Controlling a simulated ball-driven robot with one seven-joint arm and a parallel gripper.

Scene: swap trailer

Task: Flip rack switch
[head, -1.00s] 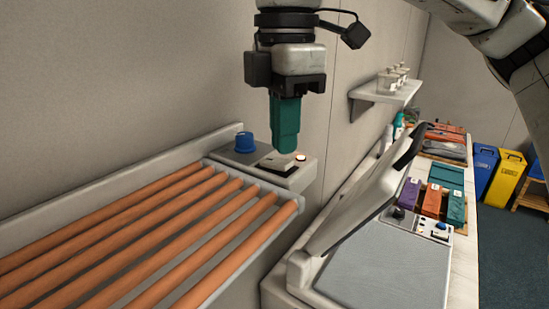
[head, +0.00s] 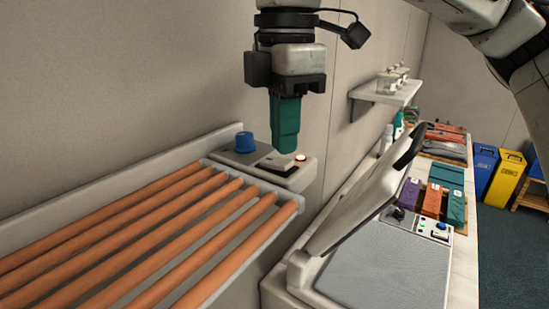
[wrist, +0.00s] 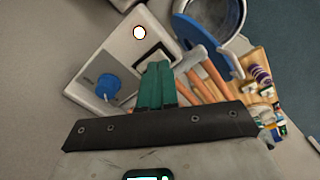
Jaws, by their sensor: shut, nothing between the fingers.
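The rack switch (head: 277,161) is a pale rocker on a light control panel (head: 300,179) at the far end of the roller rack. A blue knob (head: 245,142) stands left of it and a small round lamp (head: 300,157) glows right of it. My gripper (head: 284,148) has teal fingers, shut and empty, pointing down just above the rocker. I cannot tell whether they touch it. In the wrist view the fingers (wrist: 157,72) cover part of the rocker's dark frame (wrist: 150,50). The lamp (wrist: 139,32) and the blue knob (wrist: 109,87) show there too.
The rack's orange rollers (head: 150,236) fill the lower left. A machine with a raised pale lid (head: 365,195) stands on the counter at right, with coloured blocks (head: 432,200) behind it. A wall shelf (head: 388,92) is behind my gripper. The wall runs close along the rack.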

